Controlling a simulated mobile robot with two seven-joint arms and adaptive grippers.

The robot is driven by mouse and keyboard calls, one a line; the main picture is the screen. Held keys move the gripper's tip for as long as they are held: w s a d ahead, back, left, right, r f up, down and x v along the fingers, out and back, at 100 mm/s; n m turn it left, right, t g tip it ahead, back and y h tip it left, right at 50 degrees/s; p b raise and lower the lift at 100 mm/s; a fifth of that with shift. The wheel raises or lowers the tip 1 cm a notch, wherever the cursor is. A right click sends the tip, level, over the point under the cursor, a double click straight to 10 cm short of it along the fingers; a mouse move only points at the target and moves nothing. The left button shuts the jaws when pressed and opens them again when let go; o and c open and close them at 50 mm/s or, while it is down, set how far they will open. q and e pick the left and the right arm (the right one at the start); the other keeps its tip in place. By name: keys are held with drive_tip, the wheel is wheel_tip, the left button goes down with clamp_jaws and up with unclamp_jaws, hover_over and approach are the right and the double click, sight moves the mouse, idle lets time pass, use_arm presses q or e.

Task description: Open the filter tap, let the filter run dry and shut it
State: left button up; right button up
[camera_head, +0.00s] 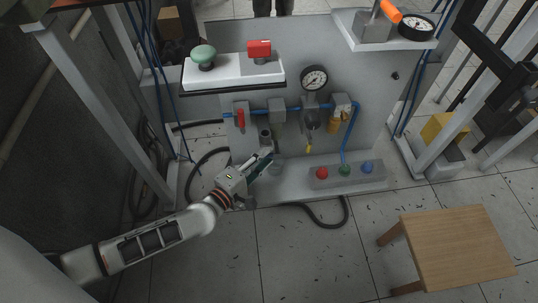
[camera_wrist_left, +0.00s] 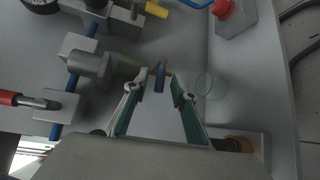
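The filter (camera_head: 277,107) is a grey block on the blue pipe of the panel. In the left wrist view its grey body (camera_wrist_left: 88,64) ends in a clear bowl. My left gripper (camera_head: 267,158) is at the tap. A clear glass (camera_wrist_left: 208,85) stands below the tap, also visible in the head view (camera_head: 276,167). My right gripper is not in view.
A red-handled valve (camera_head: 240,118) is left of the filter. A gauge (camera_head: 314,78) and an amber-bodied unit (camera_head: 339,118) are to its right. A button box (camera_head: 345,174) stands on the ledge. A wooden stool (camera_head: 455,247) is at lower right.

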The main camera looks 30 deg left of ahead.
use_arm(q)
drive_tip(key=shift+x, duration=0.95)
clamp_jaws()
drive_tip(key=shift+f+n+t, duration=0.2)
drive_tip(key=shift+n+t, duration=0.1)
drive_tip(key=shift+t, duration=0.1)
drive_tip(key=shift+d+f+n+t+h, duration=0.1)
drive_tip(key=shift+f+n+t+h, duration=0.3)
drive_tip(key=shift+n+t, duration=0.3)
drive_tip(key=shift+w+d+f+n+t, duration=0.1)
drive_tip(key=shift+f+n+t, duration=0.1)
drive_tip(key=shift+n+t, duration=0.5)
drive_tip(key=shift+d+f+n+t, duration=0.1)
drive_tip(key=shift+f+n+t, duration=0.05)
drive_tip(key=shift+n+t, duration=0.55)
drive_tip(key=shift+n+y, duration=0.3)
